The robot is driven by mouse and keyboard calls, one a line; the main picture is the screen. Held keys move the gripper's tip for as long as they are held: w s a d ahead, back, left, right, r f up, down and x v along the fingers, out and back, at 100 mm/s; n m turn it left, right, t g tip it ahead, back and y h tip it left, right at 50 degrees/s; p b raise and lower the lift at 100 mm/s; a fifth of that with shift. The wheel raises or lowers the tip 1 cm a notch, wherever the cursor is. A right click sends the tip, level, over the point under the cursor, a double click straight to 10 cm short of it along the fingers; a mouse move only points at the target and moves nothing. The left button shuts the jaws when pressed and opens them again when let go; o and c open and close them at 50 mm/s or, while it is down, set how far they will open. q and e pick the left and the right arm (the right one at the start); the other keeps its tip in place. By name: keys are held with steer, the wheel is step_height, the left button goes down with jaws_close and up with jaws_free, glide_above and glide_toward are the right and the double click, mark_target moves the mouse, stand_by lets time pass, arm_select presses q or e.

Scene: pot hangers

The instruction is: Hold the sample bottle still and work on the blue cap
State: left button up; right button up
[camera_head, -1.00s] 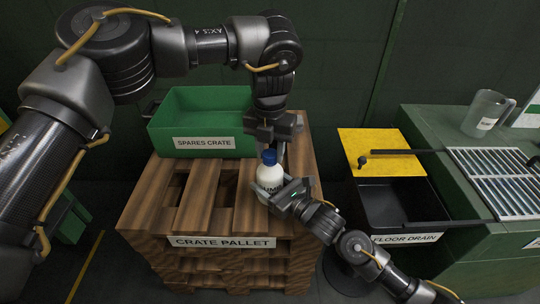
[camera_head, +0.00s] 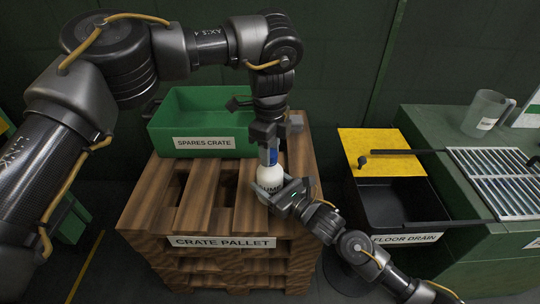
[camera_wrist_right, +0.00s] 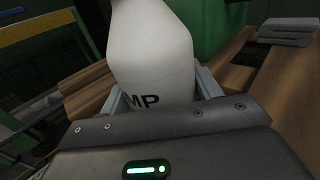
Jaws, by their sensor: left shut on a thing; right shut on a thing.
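The white sample bottle (camera_head: 270,179) stands upright on the wooden crate pallet, with part of its dark lettering showing. Its blue cap (camera_head: 271,157) is at the top, partly covered by the fingers of my left gripper (camera_head: 269,156). That gripper points straight down from above and is shut on the cap. My right gripper (camera_head: 278,196) comes in low from the right and is shut on the bottle's body. In the right wrist view the white bottle (camera_wrist_right: 153,55) stands between the two fingers; its cap is out of that frame.
The crate pallet (camera_head: 190,215) has open gaps between its slats. The green spares crate (camera_head: 205,141) stands behind the bottle. To the right are the black floor drain bin (camera_head: 400,205) with a yellow panel (camera_head: 372,148), a metal grate (camera_head: 505,180) and a clear jug (camera_head: 487,113).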

arm_select(q)
steer(key=n, duration=0.5)
steer(key=shift+n, duration=0.4)
steer(key=o, duration=1.1)
steer(key=m, duration=0.6)
steer(key=shift+m, duration=0.4)
steer(key=m, duration=1.7)
